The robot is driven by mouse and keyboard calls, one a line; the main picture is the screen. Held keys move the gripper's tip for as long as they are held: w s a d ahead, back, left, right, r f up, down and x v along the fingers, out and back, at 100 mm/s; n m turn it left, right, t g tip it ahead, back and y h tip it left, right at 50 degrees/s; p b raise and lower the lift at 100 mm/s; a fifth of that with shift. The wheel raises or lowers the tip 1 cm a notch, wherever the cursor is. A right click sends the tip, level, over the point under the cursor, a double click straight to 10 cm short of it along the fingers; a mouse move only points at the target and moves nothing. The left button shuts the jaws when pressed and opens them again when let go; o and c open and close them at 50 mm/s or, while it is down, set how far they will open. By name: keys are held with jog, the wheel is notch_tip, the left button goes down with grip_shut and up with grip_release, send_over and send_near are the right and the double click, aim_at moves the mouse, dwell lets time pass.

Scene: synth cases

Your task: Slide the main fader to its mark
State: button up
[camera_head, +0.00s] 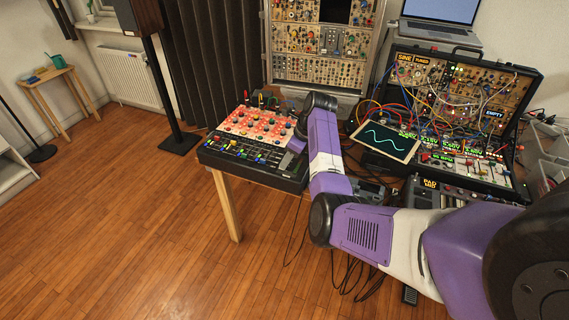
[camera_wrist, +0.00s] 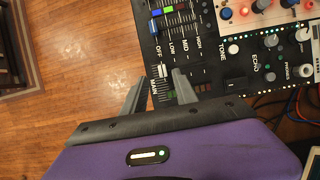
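The mixer's fader panel (camera_wrist: 178,45) shows in the wrist view with a label reading MAIN at its lower left. A pale fader cap (camera_wrist: 163,71) sits beside that label, close to the panel's left edge. My gripper (camera_wrist: 159,77) is open, with one grey finger on each side of this cap. I cannot tell whether either finger touches it. A mark for the fader cannot be made out. In the head view the mixer (camera_head: 240,153) stands on a wooden table, and my arm hides its right end and the gripper.
Other fader caps, green, blue and red, and a red-and-white knob panel (camera_wrist: 262,10) lie close to the gripper. Cables run at the right. A synth case (camera_head: 465,85) and a tilted screen (camera_head: 385,139) stand right of the mixer.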

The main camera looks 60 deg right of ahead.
jog(key=shift+v, duration=2.05)
